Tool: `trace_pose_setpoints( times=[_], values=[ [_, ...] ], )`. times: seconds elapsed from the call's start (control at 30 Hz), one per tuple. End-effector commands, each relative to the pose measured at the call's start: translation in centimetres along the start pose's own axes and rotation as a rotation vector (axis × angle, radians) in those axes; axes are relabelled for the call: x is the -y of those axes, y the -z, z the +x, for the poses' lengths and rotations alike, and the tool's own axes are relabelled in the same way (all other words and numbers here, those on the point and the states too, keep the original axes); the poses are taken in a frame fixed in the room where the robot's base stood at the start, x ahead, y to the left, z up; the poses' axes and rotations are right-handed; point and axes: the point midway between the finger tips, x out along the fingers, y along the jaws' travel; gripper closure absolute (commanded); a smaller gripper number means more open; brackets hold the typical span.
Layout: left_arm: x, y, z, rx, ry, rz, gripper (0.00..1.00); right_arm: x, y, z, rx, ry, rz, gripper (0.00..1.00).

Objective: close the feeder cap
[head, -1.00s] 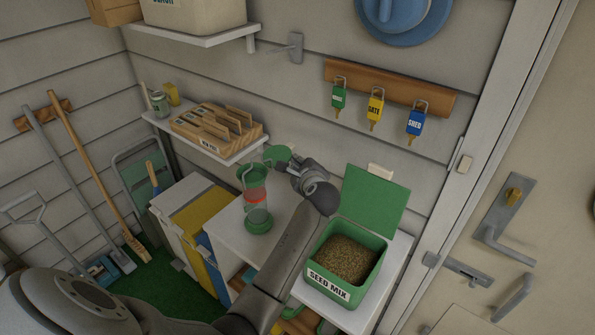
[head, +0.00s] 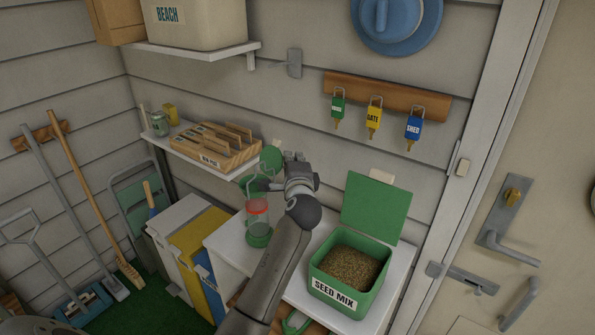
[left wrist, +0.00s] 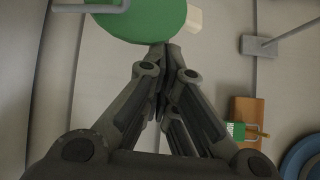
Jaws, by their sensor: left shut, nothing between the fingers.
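The feeder (head: 257,222) stands on the white cabinet top, with a clear tube, a red band and a green base. Its green cap (head: 271,157) is open, tilted up behind the top of the tube, and partly hidden by my gripper. In the left wrist view the cap (left wrist: 150,18) is a large green disc at the top. My left gripper (head: 268,185) is shut and empty, beside the feeder's top and just below the cap. Its fingertips (left wrist: 160,48) overlap the disc's lower edge in the wrist view; contact cannot be told. My right gripper is not in view.
An open green seed mix bin (head: 320,287) stands right of the feeder, its lid (head: 377,207) raised. A wall shelf with a wooden rack (head: 215,152) is at the back left. A key rail (head: 387,97) hangs above right. The door is at the right.

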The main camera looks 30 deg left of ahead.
Motion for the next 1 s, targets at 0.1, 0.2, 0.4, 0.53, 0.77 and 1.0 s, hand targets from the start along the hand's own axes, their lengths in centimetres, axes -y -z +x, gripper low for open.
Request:
trace_pose_setpoints(
  times=[0.1, 0.2, 0.4, 0.53, 0.77, 1.0],
  values=[
    [-0.3, -0.7, -0.4, 0.001, 0.052, -0.101, 1.0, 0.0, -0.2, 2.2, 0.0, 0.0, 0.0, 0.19],
    [-0.1, -1.3, -0.7, 0.0, 0.094, -0.187, 1.0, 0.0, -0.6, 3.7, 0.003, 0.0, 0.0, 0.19],
    [0.3, -2.6, -1.3, 0.002, 0.174, -0.342, 1.0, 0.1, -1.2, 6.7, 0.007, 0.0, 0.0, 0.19],
    [0.5, -3.2, -1.7, 0.001, 0.218, -0.429, 1.0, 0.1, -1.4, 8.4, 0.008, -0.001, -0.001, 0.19],
    [0.8, -4.2, -2.2, 0.0, 0.273, -0.538, 1.0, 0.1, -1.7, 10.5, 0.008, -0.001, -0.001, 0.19],
    [1.1, -4.7, -2.4, 0.001, 0.3, -0.592, 1.0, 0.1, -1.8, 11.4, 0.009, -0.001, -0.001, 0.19]
  ],
)
